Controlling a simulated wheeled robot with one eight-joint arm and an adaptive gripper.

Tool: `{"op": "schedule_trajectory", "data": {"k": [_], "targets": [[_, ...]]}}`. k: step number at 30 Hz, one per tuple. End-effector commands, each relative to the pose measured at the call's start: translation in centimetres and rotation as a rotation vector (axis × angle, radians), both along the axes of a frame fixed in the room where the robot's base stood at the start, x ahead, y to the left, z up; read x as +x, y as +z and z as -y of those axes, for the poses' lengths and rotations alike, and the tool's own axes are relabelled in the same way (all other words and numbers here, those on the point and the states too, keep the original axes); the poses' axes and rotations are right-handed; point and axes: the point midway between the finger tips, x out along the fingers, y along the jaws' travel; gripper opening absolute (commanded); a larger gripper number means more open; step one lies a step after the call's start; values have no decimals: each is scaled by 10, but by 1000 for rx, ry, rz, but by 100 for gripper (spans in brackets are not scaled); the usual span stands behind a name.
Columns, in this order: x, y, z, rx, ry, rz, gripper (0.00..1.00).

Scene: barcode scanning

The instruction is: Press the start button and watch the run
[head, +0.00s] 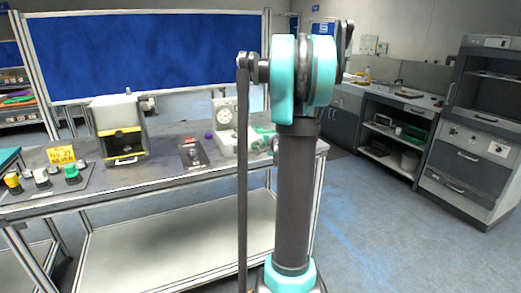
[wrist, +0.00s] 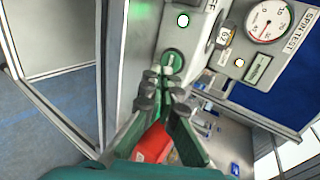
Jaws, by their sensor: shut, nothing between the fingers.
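The spin test panel fills the upper middle and right of the wrist view, with a round gauge (wrist: 265,22) and a small number display (wrist: 224,36). A round green button (wrist: 173,59) sits at the panel's lower end. My gripper (wrist: 165,78) is shut and empty, with its fingertips right at this button and partly covering it. I cannot tell whether they touch or press it. In the head view the machine (head: 224,118) with its dial stands on the bench, left of my arm. My gripper is mostly hidden there behind the arm.
A red object (wrist: 153,143) shows below my fingers. Open floor (head: 385,235) lies to the right.

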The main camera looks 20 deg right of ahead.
Motion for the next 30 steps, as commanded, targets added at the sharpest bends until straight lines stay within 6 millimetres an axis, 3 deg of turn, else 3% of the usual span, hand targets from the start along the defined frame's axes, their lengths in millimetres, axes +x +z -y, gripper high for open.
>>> {"op": "schedule_trajectory", "data": {"k": [9,15,30], "targets": [[-44,25,3,2,-3,0,0],[-61,35,3,1,-3,0,0],[-67,38,3,0,-1,0,0]]}}
